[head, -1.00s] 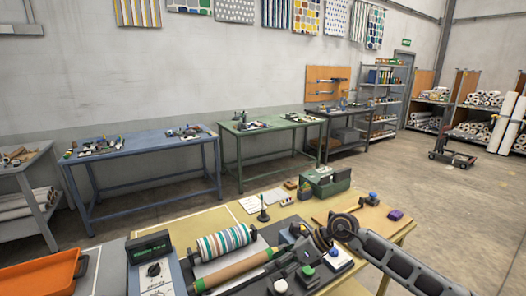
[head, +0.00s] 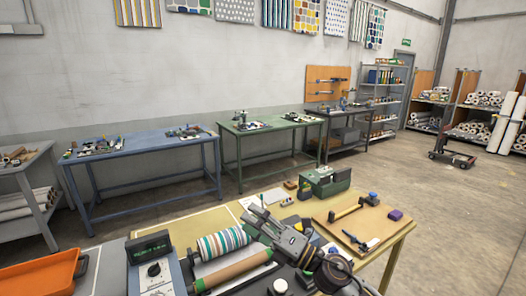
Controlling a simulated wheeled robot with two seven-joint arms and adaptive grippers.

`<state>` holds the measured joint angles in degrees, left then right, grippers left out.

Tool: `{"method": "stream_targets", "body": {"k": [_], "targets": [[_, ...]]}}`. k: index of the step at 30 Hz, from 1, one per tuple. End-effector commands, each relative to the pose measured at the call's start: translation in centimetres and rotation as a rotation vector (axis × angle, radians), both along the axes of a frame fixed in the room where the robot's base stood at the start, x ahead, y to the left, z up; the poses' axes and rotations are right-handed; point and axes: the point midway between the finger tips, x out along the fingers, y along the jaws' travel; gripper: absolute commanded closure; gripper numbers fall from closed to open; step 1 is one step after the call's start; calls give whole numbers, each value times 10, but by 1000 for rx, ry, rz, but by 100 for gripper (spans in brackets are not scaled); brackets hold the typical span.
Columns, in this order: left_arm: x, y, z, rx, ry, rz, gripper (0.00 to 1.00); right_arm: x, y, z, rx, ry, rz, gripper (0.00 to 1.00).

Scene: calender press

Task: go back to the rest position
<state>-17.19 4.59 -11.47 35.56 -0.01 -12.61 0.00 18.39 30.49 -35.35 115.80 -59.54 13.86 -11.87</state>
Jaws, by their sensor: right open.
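My right gripper (head: 256,218) is open and empty, its fingers pointing up and left. It hangs over the right end of the calender press, with my right arm coming in from the bottom right. The press carries a striped roller (head: 224,243) and, in front of it, a brown roller (head: 235,266) with green ends. The gripper covers the right end of the striped roller, and I cannot tell how far above the press it is. My left gripper is out of view.
A control box (head: 153,268) with a display stands left of the press, and an orange tray (head: 42,276) lies farther left. A green case (head: 325,182) and a wooden board (head: 350,222) with tools are on the yellow table (head: 400,238).

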Motion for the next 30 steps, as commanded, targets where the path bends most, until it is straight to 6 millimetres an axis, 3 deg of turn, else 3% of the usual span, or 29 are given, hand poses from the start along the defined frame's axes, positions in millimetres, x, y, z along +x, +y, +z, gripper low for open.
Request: {"method": "stream_targets", "body": {"k": [7,14,22,30], "targets": [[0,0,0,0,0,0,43,17,-36,7,245,194,-160,43],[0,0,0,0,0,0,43,31,-79,-8,446,393,-319,43],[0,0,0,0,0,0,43,35,-132,-48,654,647,-510,43],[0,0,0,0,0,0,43,21,-179,-108,827,920,-707,43]]}}
